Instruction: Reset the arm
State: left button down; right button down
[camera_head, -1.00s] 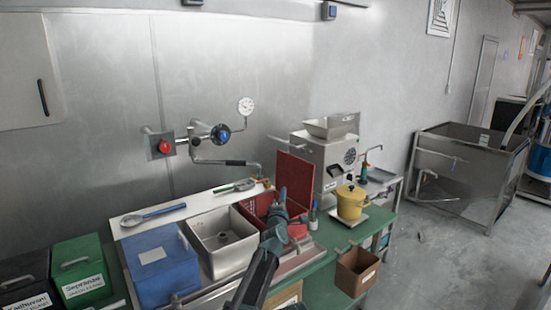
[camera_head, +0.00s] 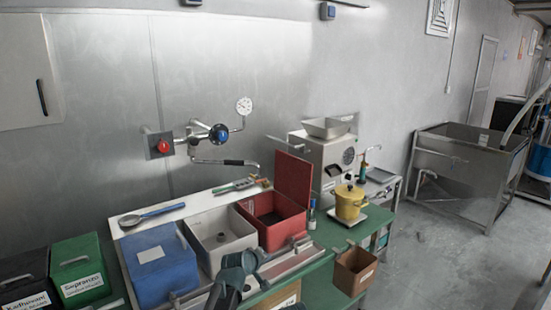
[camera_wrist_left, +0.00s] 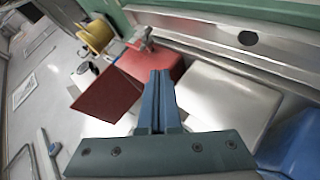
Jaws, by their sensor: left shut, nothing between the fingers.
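My left gripper (camera_head: 247,260) is low in the head view, in front of the white sink-like basin (camera_head: 213,262) and near the counter's front edge. In the left wrist view its two blue fingers (camera_wrist_left: 160,76) lie together, shut with nothing between them. The open red box (camera_head: 264,238), with its lid raised, is just beyond and to the right of the gripper; it also shows in the wrist view (camera_wrist_left: 152,63). My right gripper is not in view.
A blue box (camera_head: 160,272) stands left of the basin, then green (camera_head: 78,275) and black boxes. A ladle (camera_head: 150,213) lies behind. A yellow pot (camera_head: 349,203) and the grinder (camera_head: 328,155) stand at right. A brown bin (camera_head: 355,272) hangs at the front.

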pick_arm(q)
jog(key=s+a+f+m+g+y, duration=0.1)
jog(key=s+a+f+m+g, duration=0.2)
jog(key=s, duration=0.6)
jog(key=s+a+f+m+g+y, duration=0.1)
jog(key=s+a+f+g+y, duration=0.15)
jog(key=s+a, duration=0.55)
jog(key=s+a+f+m+g+y, duration=0.15)
jog(key=s+f+g, duration=0.25)
jog(key=s, duration=0.7)
jog(key=s+d+m, duration=0.5)
jog(key=s+d, duration=0.1)
jog(key=d, duration=0.4)
jog(key=shift+g, duration=0.45)
jog(key=shift+s+r, duration=0.1)
